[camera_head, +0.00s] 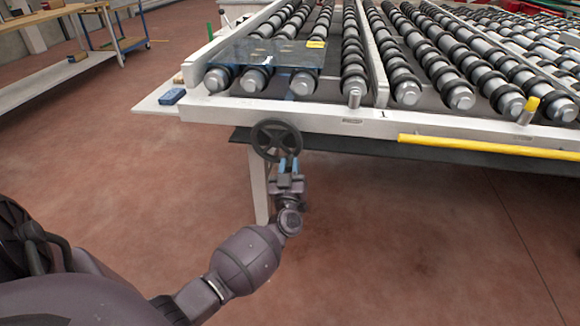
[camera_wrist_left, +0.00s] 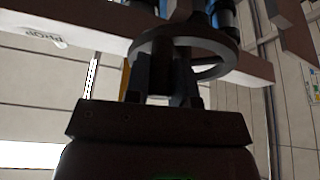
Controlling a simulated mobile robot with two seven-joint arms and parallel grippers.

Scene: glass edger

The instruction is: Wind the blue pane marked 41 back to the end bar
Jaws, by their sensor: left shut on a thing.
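The blue pane (camera_head: 268,54) lies flat on the rollers at the left of the roller table, with a yellow label (camera_head: 316,44) at its right edge. I cannot read the label's number. A black handwheel (camera_head: 276,140) hangs at the table's front edge below the pane; it also shows in the left wrist view (camera_wrist_left: 205,43). My left gripper (camera_head: 288,163) is at the handwheel's lower part, shut on it; the fingers (camera_wrist_left: 168,75) hide the exact grip. The white front rail (camera_head: 250,111) runs just before the pane's near edge. My right gripper is not in view.
A yellow bar (camera_head: 480,147) runs along the table's front at the right. A blue block (camera_head: 172,96) sits on a white ledge at the left corner. A table leg (camera_head: 259,185) stands behind my left gripper.

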